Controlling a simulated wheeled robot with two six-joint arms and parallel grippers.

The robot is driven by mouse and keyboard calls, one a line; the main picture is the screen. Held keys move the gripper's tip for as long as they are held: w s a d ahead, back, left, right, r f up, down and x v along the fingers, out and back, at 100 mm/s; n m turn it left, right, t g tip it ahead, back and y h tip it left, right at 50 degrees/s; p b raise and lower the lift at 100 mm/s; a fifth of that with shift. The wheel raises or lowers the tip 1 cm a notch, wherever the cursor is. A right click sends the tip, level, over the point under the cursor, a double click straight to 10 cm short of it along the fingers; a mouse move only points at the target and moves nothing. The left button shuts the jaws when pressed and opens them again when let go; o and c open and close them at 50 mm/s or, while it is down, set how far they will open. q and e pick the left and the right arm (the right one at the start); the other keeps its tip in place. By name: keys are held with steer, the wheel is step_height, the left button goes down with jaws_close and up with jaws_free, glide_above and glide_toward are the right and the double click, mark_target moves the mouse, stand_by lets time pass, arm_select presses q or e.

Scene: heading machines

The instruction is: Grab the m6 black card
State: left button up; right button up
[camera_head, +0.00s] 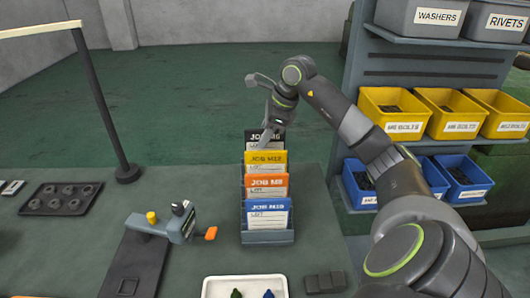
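The black card (252,139), labelled JOB M6, stands upright at the back of a grey card rack (267,238). In front of it stand a yellow JOB M12 card (265,157), an orange JOB M8 card (267,181) and a blue JOB M10 card (268,206). My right gripper (267,137) reaches down to the black card and overlaps its upper middle and right part. I cannot tell whether the fingers touch the card or whether they are closed on it. My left gripper is not in view.
Shelves at the right hold yellow bins (393,112) and blue bins (461,180). A gauge-like tool (181,223) stands left of the rack. A white tray (215,289) lies in front. A dark tray (61,200) and a post (102,115) are at the left.

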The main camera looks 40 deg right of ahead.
steer(key=c, duration=0.7)
jaws_close()
steer(key=shift+r, duration=0.2)
